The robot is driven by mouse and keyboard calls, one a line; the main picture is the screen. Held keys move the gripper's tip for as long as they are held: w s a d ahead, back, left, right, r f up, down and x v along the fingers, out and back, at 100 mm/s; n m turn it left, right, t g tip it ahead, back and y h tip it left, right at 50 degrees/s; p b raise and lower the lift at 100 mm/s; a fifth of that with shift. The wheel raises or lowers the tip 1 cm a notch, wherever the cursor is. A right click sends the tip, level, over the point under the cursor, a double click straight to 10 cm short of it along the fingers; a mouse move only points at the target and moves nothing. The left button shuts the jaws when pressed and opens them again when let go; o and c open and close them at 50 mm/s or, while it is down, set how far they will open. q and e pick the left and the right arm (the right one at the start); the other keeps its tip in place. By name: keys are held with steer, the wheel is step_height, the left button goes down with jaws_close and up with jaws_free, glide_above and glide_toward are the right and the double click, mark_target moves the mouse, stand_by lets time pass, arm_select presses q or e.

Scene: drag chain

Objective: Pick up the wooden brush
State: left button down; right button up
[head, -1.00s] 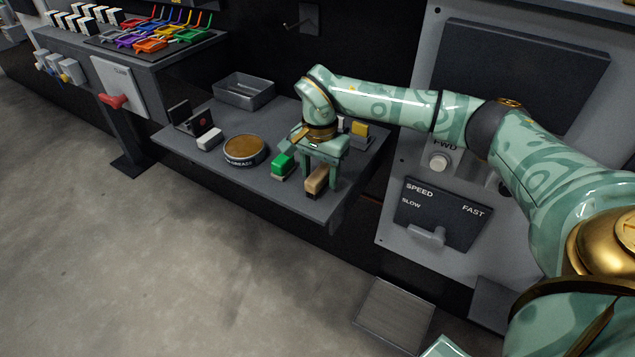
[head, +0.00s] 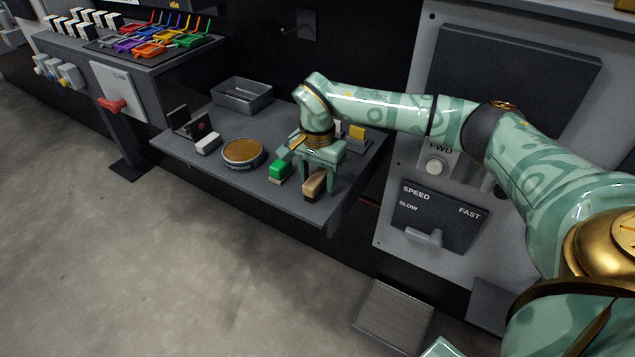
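The wooden brush (head: 315,183) is a small block with a tan wooden top and a dark underside, near the front edge of the grey shelf (head: 225,179). My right gripper (head: 318,178) points down over the brush, with its fingers on either side of the brush. I cannot tell whether the fingers touch it or stand slightly apart. A brush with a green top (head: 277,170) is just left of the gripper.
A round tin with a brown top (head: 242,151), a white-topped block (head: 208,143) and a grey tray (head: 242,95) stand left of the gripper. A yellow-topped block (head: 357,131) is behind it. A panel with a speed lever (head: 424,238) is at right.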

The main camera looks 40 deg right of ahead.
mark_target(317, 175)
steer(key=c, duration=0.9)
arm_select(q)
steer(key=shift+s+f, duration=0.1)
